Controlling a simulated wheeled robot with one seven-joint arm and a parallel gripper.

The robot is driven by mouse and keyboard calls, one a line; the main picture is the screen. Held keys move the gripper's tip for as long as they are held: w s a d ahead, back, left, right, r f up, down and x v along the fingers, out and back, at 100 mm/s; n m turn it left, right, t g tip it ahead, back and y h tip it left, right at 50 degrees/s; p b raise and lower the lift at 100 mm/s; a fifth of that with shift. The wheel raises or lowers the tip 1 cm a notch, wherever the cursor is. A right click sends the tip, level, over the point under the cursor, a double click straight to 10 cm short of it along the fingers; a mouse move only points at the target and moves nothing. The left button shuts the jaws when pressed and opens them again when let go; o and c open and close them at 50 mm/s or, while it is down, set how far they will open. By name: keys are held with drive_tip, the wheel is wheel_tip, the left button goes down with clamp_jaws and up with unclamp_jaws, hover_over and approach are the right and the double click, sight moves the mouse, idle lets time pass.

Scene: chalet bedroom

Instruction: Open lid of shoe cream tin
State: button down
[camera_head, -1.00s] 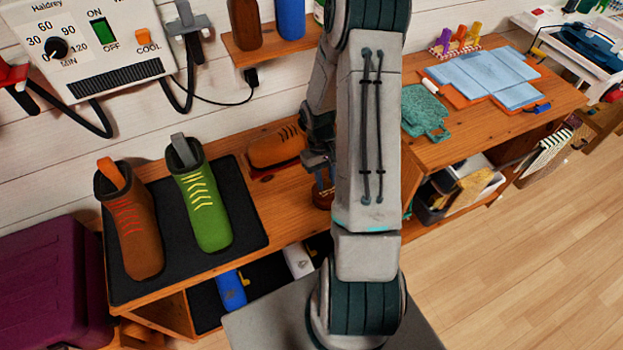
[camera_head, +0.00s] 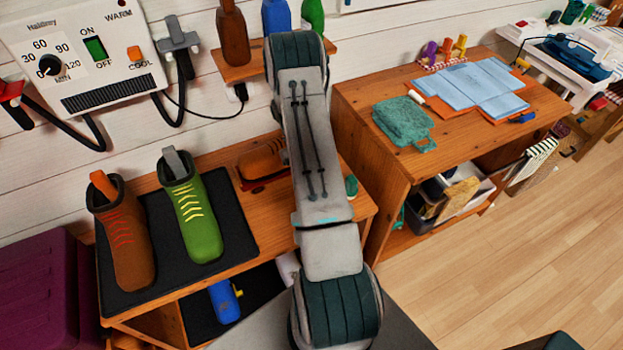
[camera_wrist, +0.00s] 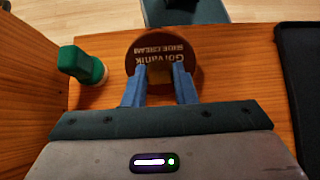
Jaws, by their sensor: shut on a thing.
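The shoe cream tin (camera_wrist: 160,48) is round and dark brown with pale lettering on its lid, and stands on the wooden bench top in the wrist view. My gripper (camera_wrist: 160,72) is at the tin's near edge, with its two blue fingers shut on a small tan part at the lid. The lid looks seated flat on the tin; the seam cannot be seen from above. In the head view my arm hides both the tin and my gripper.
A green-capped bottle (camera_wrist: 82,66) stands left of the tin, near a wooden side panel (camera_wrist: 30,80). A dark mat (camera_wrist: 300,70) lies to the right. In the head view, a brown shoe (camera_head: 122,235) and a green shoe (camera_head: 193,210) stand on the mat.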

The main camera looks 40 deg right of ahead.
drive_tip(key=shift+a, duration=0.1)
drive_tip(key=c, duration=1.2)
unclamp_jaws()
drive_tip(key=shift+w, duration=0.1)
drive_tip(key=shift+o, duration=0.2)
drive_tip(key=r, duration=0.3)
drive_tip(key=r+b, duration=0.1)
drive_tip(key=shift+s+r, duration=0.2)
drive_tip(key=shift+s, duration=0.05)
drive_tip(key=s+d+r+b, duration=0.1)
drive_tip(key=s+d+r, duration=0.5)
drive_tip(key=s, duration=0.3)
drive_tip(key=shift+s+r, duration=0.25)
drive_tip(key=shift+r, duration=0.05)
